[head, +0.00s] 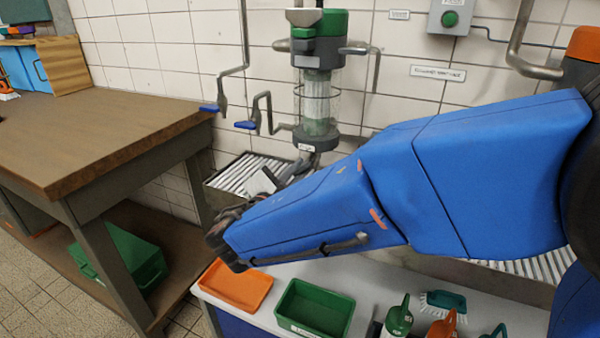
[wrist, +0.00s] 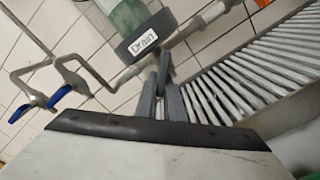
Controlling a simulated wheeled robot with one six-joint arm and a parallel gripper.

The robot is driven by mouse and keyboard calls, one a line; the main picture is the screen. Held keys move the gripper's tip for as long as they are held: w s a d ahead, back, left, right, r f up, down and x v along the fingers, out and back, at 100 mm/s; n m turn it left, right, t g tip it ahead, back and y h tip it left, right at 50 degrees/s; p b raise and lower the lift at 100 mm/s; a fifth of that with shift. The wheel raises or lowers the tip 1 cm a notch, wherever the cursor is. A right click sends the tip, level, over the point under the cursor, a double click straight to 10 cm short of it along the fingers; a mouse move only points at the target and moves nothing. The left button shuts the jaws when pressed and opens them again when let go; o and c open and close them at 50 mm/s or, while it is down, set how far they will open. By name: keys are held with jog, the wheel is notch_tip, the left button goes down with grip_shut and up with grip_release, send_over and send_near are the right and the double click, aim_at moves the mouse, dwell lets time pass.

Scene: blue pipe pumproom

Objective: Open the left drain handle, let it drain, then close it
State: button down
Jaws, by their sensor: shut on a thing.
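The left drain sits at the bottom of a green and clear filter housing (head: 318,95), on a dark collar with a white "Drain" label (wrist: 146,44). A small grey drain handle (wrist: 164,66) hangs below the collar. My gripper (wrist: 160,95) has its two grey fingers shut on this handle from below in the wrist view. The fingers hide much of the handle, so its exact angle is hard to tell. In the head view my blue arm reaches in from the right, and my gripper (head: 284,176) is partly hidden just under the housing.
Two blue-handled valves (wrist: 63,90) hang on pipes left of the drain. A slatted metal grate (wrist: 245,70) lies below. A wooden workbench (head: 90,115) stands at left. An orange tray (head: 236,287) and a green tray (head: 313,309) sit on a white surface in front.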

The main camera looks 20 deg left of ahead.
jog(key=m, duration=0.4)
jog(key=shift+a+r+m, duration=0.25)
jog(key=shift+r+m, duration=0.05)
jog(key=shift+r, duration=0.05)
jog(key=shift+r+m, duration=0.2)
jog(key=shift+m, duration=0.9)
jog(key=shift+r+m, duration=0.2)
jog(key=shift+m, duration=0.9)
jog(key=c, duration=1.9)
grip_release()
jog(key=shift+o, duration=0.2)
jog(key=shift+r, duration=0.1)
